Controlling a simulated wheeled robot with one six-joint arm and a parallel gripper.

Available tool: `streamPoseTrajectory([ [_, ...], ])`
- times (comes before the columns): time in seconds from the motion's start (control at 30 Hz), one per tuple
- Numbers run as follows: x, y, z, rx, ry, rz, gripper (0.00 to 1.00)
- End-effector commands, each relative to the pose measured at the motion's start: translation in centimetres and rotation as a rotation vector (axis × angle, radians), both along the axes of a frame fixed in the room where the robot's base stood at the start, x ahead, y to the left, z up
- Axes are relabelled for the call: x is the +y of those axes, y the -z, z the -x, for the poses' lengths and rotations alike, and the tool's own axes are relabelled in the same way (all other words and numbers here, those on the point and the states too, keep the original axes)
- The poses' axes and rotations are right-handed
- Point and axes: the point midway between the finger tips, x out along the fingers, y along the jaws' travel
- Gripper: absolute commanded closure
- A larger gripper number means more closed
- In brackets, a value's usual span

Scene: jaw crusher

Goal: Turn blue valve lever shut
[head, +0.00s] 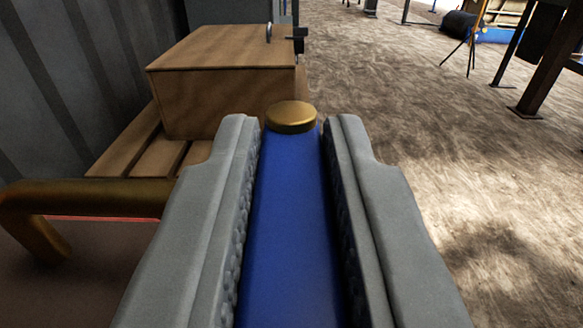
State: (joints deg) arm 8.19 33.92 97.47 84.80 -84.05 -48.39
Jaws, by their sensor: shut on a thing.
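The blue valve lever (287,220) runs up the middle of the head view, from the bottom edge toward the centre. A round brass cap (291,115) sits at its far end. My gripper (290,135) has its two grey fingers along the left and right sides of the lever, shut on it. The brass cap shows just beyond the fingertips. The near part of the lever and the valve body are out of view.
A brass pipe (90,195) with a bend lies at the left, beside my left finger. Open brown ground (400,100) lies to the right, with dark metal posts (545,60) farther off.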

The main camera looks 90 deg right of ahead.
Motion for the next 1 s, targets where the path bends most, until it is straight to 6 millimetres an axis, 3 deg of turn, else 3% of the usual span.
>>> streamPoseTrajectory([
  [0.43,-0.03,-0.24,-0.11,-0.003,0.01,0.003,1.0],
  [0.47,-0.03,-0.25,-0.12,-0.003,0.01,0.003,0.8],
  [0.57,-0.03,-0.22,-0.1,-0.003,0.009,0.002,0.6],
  [1.0,0.59,-0.1,-0.09,-0.001,0.009,0.001,0.6],
])
